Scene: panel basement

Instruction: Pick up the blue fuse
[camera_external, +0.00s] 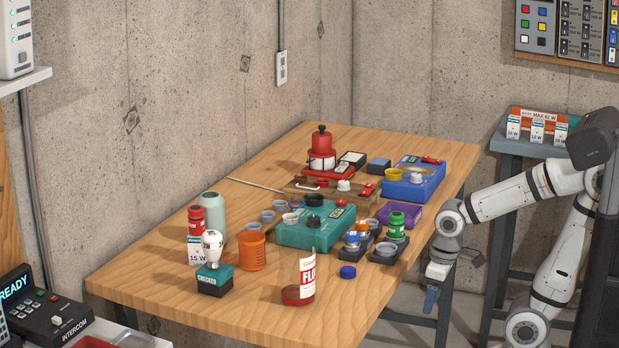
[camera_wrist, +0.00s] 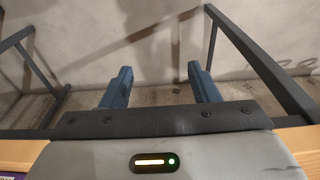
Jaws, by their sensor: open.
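A small fuse with a blue band (camera_external: 352,241) stands upright in a dark holder near the table's right side. It is small in the picture and partly crowded by its neighbours. My gripper (camera_external: 431,299) hangs beyond the table's right edge, right of the fuse and apart from it, pointing down. In the wrist view my gripper (camera_wrist: 160,86) has its two blue fingers spread with nothing between them. That view shows floor, wall and dark table legs, and no fuse.
An orange-banded fuse (camera_external: 362,228) and a green fuse (camera_external: 396,226) stand close by. A teal box (camera_external: 310,236) is left of the fuses. The table's front right (camera_external: 345,310) is clear.

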